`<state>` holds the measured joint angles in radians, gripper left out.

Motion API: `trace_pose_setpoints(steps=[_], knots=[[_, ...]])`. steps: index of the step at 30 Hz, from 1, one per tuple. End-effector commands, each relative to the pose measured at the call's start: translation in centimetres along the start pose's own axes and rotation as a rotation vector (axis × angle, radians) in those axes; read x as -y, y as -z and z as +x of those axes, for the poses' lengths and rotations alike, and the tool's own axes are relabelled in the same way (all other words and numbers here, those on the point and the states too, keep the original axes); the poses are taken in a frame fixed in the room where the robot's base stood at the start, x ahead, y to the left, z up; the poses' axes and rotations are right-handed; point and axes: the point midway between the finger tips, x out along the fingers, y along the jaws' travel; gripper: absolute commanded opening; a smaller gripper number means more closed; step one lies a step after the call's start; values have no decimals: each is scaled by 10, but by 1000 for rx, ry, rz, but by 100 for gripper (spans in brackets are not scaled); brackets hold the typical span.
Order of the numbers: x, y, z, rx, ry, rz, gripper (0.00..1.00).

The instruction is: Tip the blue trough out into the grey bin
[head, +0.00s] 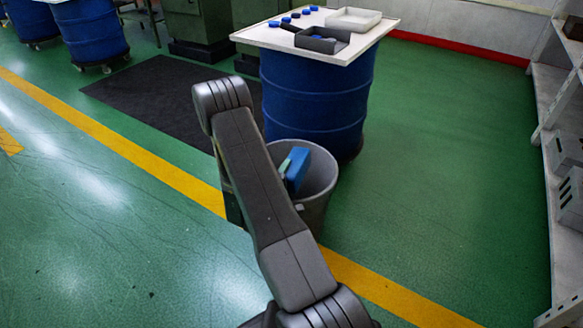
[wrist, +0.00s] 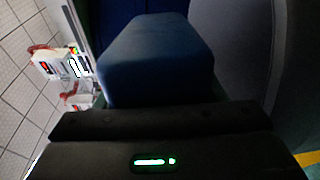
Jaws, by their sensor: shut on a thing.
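The blue trough (head: 298,169) is at the mouth of the grey bin (head: 322,182) in the head view, steeply tilted with a narrow side showing. In the wrist view the trough (wrist: 155,58) fills the upper middle, directly beyond my gripper (wrist: 160,122). My gripper is shut on the trough. My arm hides most of the gripper and the bin's left part in the head view. The inside of the trough is turned from sight, so I cannot tell what it holds. A curved grey wall, seemingly the bin's, shows at right in the wrist view.
A blue drum (head: 315,98) stands right behind the bin. Its white top (head: 283,36) carries a dark tray (head: 322,40), a pale tray (head: 353,19) and several blue pieces. A shelf rack (head: 545,95) stands at right. The green floor between is clear.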

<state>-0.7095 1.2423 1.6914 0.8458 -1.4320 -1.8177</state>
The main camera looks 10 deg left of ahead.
Motion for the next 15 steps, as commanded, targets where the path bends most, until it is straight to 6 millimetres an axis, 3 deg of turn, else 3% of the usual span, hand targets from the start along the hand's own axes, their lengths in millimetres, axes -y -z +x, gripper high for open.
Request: trace_pose_setpoints(steps=[15], knots=[[-1,2,0,0,-1,-68,39]])
